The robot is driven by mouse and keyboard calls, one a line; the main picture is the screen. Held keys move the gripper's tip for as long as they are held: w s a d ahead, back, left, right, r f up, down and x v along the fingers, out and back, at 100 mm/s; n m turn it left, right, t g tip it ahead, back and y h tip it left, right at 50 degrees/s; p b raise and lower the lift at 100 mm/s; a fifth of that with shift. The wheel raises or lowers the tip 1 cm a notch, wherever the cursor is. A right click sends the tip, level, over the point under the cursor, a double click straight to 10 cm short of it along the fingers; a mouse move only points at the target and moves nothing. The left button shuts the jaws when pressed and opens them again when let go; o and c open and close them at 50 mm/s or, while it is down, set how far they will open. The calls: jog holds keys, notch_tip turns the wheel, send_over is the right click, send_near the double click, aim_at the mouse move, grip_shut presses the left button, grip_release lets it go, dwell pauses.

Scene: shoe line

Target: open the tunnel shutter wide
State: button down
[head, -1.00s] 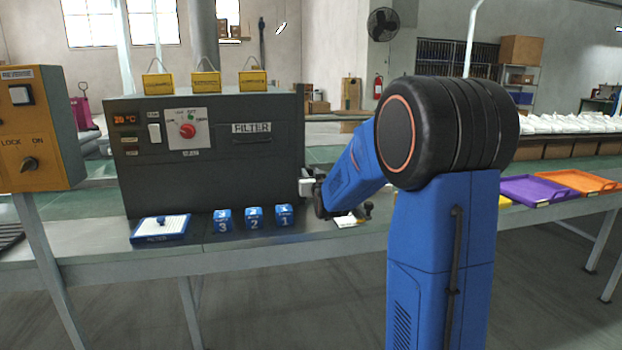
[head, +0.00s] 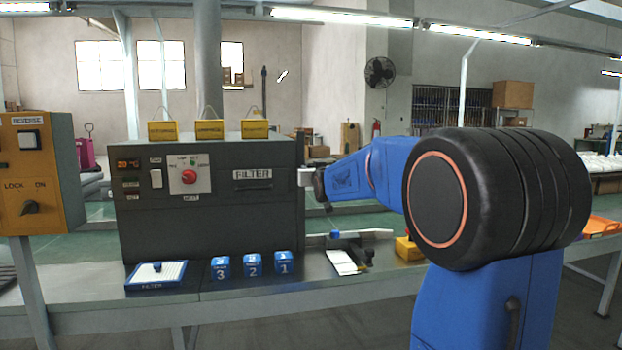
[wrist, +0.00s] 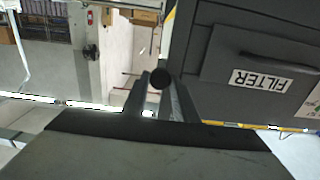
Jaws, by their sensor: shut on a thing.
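The dark grey tunnel box (head: 210,225) with a FILTER drawer (head: 252,180) stands on the bench at left centre in the head view. My gripper (head: 305,177) is at the upper part of its right end. In the wrist view, my gripper's fingers (wrist: 160,92) are shut on a dark round-ended knob or bar (wrist: 160,77), seemingly the shutter handle. The shutter panel itself is edge-on or hidden in the head view and I cannot make it out in the wrist view, so how far it is open cannot be told.
Blue numbered blocks (head: 252,265) and a blue-framed filter (head: 156,274) lie before the box. A white card (head: 343,262), a pale bar (head: 365,234) and a yellow block (head: 409,248) are right of it. An orange control box (head: 38,170) stands at left.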

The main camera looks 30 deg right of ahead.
jog(key=c, duration=1.5)
grip_release()
jog(key=shift+o, duration=0.2)
jog(key=v, duration=1.7)
jog(key=shift+s, duration=0.2)
jog(key=shift+a, duration=0.1)
jog(key=s+a+f+n+g+y, duration=0.1)
jog(key=s+a+f+g, duration=0.3)
jog(key=s+f, duration=0.6)
jog(key=s+a+f+n+g+y, duration=0.1)
jog(key=s+a+f+g+y, duration=0.1)
jog(key=s+a+f+g, duration=0.2)
jog(key=s+a+f+n+g+y, duration=0.1)
jog(key=s+a+f+g, duration=0.3)
jog(key=s+f, duration=1.3)
jog(key=s+a+y, duration=0.1)
jog(key=s+a, duration=0.2)
jog(key=a, duration=0.1)
jog(key=shift+a+g, duration=0.15)
jog(key=shift+g, duration=0.15)
